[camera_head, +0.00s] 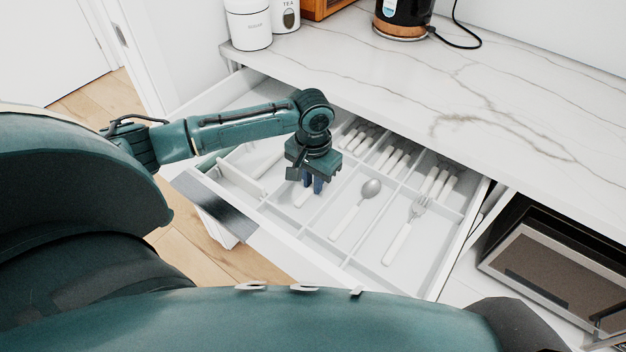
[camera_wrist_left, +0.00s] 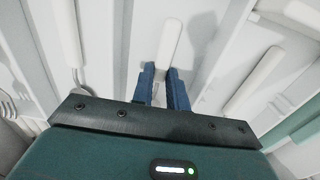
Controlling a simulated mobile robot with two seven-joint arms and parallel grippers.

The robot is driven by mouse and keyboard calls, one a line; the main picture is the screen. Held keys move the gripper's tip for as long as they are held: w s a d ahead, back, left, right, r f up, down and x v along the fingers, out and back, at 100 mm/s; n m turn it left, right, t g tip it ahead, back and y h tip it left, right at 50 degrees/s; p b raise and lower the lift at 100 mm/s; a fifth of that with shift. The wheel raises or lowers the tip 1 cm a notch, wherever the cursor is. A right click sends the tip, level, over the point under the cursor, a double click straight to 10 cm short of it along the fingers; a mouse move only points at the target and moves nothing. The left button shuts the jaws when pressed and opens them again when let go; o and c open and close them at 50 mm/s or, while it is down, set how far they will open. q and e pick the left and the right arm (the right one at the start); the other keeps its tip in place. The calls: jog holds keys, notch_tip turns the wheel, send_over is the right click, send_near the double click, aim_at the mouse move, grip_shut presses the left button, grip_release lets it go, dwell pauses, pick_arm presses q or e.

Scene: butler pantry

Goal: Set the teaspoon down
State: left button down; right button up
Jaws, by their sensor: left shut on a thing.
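My left gripper (camera_head: 315,186) is over the open cutlery drawer, pointing down, with its blue fingers shut on a white-handled utensil, taken to be the teaspoon (camera_head: 302,198). In the left wrist view the teaspoon's white handle (camera_wrist_left: 169,42) sticks out ahead between the fingertips (camera_wrist_left: 165,80). Its bowl is hidden by the gripper. It is low, inside or just above a tray compartment; I cannot tell whether it touches the bottom. The white cutlery tray (camera_head: 352,262) has several divided compartments. My right gripper is not in view.
A larger spoon (camera_head: 370,188) and a fork (camera_head: 406,230) lie in compartments to the right. Another white handle (camera_head: 268,165) lies to the left. Several handles sit in the back row. The marble counter (camera_head: 470,95) overhangs behind the drawer.

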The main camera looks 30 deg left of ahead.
pick_arm(q)
jog(key=c, duration=1.8)
grip_release()
jog(key=shift+f, duration=0.1)
jog(key=o, duration=0.4)
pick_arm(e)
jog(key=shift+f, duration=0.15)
pick_arm(q)
notch_tip(320, 180, up, 12)
jog(key=shift+r+p, duration=0.15)
jog(key=shift+p, duration=0.55)
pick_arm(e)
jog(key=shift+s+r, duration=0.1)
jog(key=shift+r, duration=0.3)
